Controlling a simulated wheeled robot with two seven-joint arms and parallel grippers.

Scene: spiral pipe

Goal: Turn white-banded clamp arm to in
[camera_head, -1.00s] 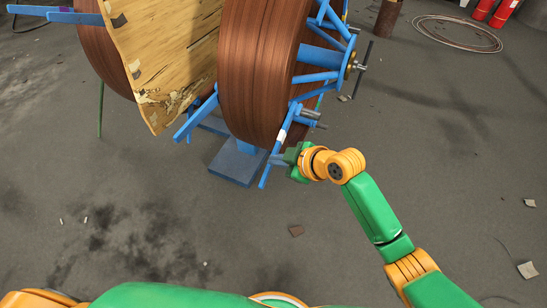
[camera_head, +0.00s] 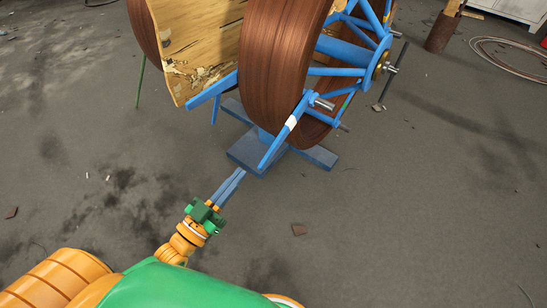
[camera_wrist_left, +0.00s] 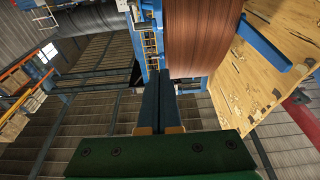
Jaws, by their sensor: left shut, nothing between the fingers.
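The white-banded clamp arm (camera_head: 276,146) is a blue bar in the head view. It slopes from a pivot at the brown coil's (camera_head: 276,75) lower right edge down and left, past the coil's underside. Its white band (camera_head: 291,123) is near the upper end. In the left wrist view, the shut fingers (camera_wrist_left: 158,78) point at the coil and blue frame; I cannot make out the white band there. My right gripper is not in view.
A blue stand foot (camera_head: 250,152) is on the floor under the coil. A worn wooden board (camera_head: 205,50) stands left of the coil. Blue spokes and a hub (camera_head: 380,68) with a crossbar are at right. The floor in front is mostly clear.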

